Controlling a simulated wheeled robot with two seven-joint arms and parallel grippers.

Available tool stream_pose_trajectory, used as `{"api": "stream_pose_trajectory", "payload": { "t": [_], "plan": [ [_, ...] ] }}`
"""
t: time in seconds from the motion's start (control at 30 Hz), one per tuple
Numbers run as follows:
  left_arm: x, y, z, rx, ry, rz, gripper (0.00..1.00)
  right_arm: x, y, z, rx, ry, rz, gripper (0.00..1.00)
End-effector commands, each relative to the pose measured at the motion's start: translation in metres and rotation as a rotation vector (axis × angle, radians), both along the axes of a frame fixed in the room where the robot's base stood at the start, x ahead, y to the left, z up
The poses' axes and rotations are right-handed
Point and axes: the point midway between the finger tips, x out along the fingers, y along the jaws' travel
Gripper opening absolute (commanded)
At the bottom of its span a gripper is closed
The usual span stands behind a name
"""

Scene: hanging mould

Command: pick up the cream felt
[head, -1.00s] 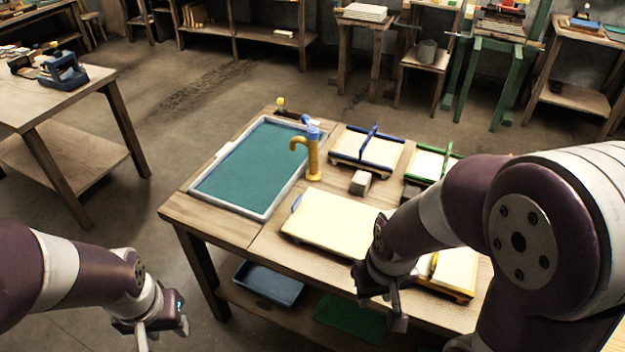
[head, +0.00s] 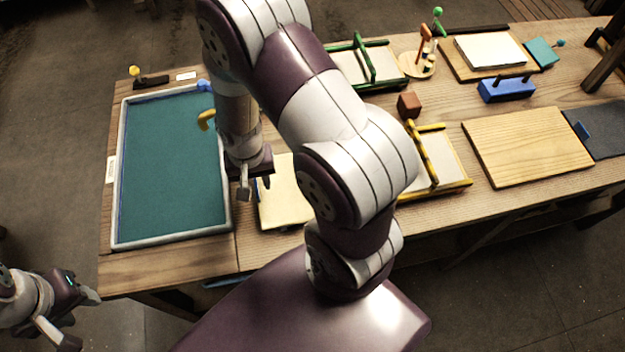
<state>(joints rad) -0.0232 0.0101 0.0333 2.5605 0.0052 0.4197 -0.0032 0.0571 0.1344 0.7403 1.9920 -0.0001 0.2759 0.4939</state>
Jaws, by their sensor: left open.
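The cream felt (head: 284,198) lies on the wooden table, just right of the vat. My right arm crosses in front and hides its right part. A small blue tab shows at its left edge. My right gripper (head: 255,186) points down at that left edge, with its fingers on either side of the blue tab. I cannot tell whether they touch or grip it. My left gripper (head: 80,320) is open and empty at the lower left, off the table and far from the felt.
The teal-filled vat (head: 170,165) takes the table's left end. The yellow tap (head: 206,119) is partly hidden by my arm.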

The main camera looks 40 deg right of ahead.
Motion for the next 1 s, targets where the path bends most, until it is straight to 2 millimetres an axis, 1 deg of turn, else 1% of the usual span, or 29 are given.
{"api": "stream_pose_trajectory", "payload": {
  "t": [0.03, 0.13, 0.23, 0.4, 0.43, 0.47, 0.5, 0.53, 0.87, 1.0],
  "plan": [
    [0.0, 0.0, 0.002, 0.0, 0.0, 0.0, 0.43, -0.001, 0.001, -0.01, 0.0, 0.004, 0.001, 0.38],
    [0.0, 0.0, 0.0, 0.0, 0.0, 0.0, 0.43, -0.001, 0.001, -0.026, 0.001, 0.002, 0.001, 0.38],
    [0.0, 0.0, 0.0, 0.0, 0.0, 0.0, 0.43, 0.0, 0.001, -0.032, 0.001, -0.001, 0.001, 0.38],
    [0.0, 0.0, 0.0, 0.0, 0.0, 0.0, 0.43, 0.0, 0.001, -0.032, 0.001, -0.002, 0.001, 0.38],
    [0.0, 0.0, 0.0, 0.0, 0.0, 0.0, 0.43, 0.0, 0.001, -0.032, 0.001, -0.002, 0.001, 0.32],
    [0.0, 0.0, 0.0, 0.0, 0.0, 0.0, 0.43, 0.0, 0.001, -0.032, 0.0, -0.001, 0.001, 0.22],
    [0.0, 0.0, 0.0, 0.0, 0.0, 0.0, 0.43, 0.0, 0.001, -0.032, 0.0, -0.001, 0.001, 0.09],
    [0.0, 0.0, 0.0, 0.0, 0.0, 0.0, 0.43, 0.0, 0.001, -0.032, 0.001, -0.002, 0.001, 0.0],
    [0.0, 0.0, 0.0, 0.0, 0.0, 0.0, 0.43, 0.0, 0.001, -0.032, 0.001, -0.002, 0.002, 0.0],
    [0.0, 0.0, 0.0, 0.0, 0.0, 0.0, 0.43, 0.001, 0.001, -0.024, 0.0, -0.004, 0.002, 0.0]
  ]
}}
